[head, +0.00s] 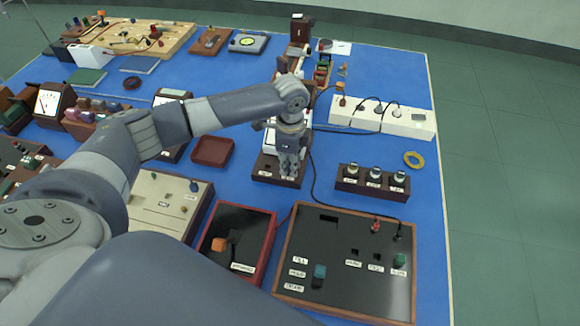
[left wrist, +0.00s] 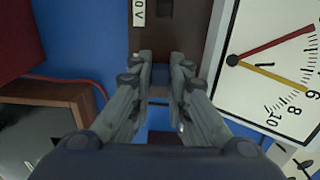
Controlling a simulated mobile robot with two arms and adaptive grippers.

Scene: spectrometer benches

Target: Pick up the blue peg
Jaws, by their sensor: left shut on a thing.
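My left gripper (head: 290,165) points down over a dark brown block (head: 263,174) with white labels, right of the middle of the bench. In the left wrist view the fingers (left wrist: 160,85) are close together over the same brown block (left wrist: 154,28). A small blue patch (left wrist: 159,120) shows in the narrow gap between them, which fits the blue peg; the fingers hide most of it. The gripper is shut on it. I cannot tell whether the peg is clear of the block. My right gripper is not in view.
A white dial meter (left wrist: 268,60) stands close beside the fingers. Right of the block are a rack with three round pieces (head: 345,184) and a yellow ring (head: 413,159). A black panel box (head: 345,235) and a red-rimmed box (head: 262,222) lie in front. Cables cross the blue mat.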

